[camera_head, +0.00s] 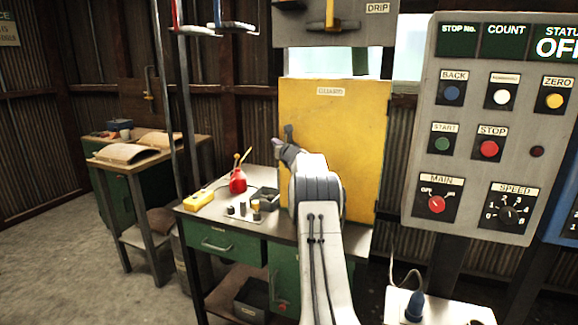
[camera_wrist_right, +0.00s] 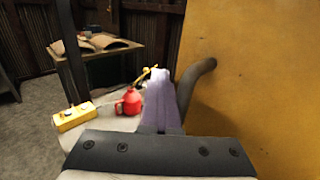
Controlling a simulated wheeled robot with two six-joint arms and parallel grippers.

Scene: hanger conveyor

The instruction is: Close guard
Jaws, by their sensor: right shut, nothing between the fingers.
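The yellow guard panel (camera_head: 345,120), labelled "GUARD", stands upright behind the workbench in the head view. It also fills the right side of the right wrist view (camera_wrist_right: 260,80). A dark curved handle (camera_wrist_right: 192,85) sticks out from the panel's left part, and shows in the head view (camera_head: 288,131) too. My right gripper (camera_head: 278,145) is shut and empty, just left of the handle in the head view. In the right wrist view its fingers (camera_wrist_right: 162,90) are together beside the handle; I cannot tell whether they touch it. My left gripper is not in view.
The workbench (camera_head: 222,213) holds a red oil can (camera_head: 238,182), a yellow box (camera_head: 199,200) and small parts. A grey control panel (camera_head: 470,130) with buttons and knobs stands at right.

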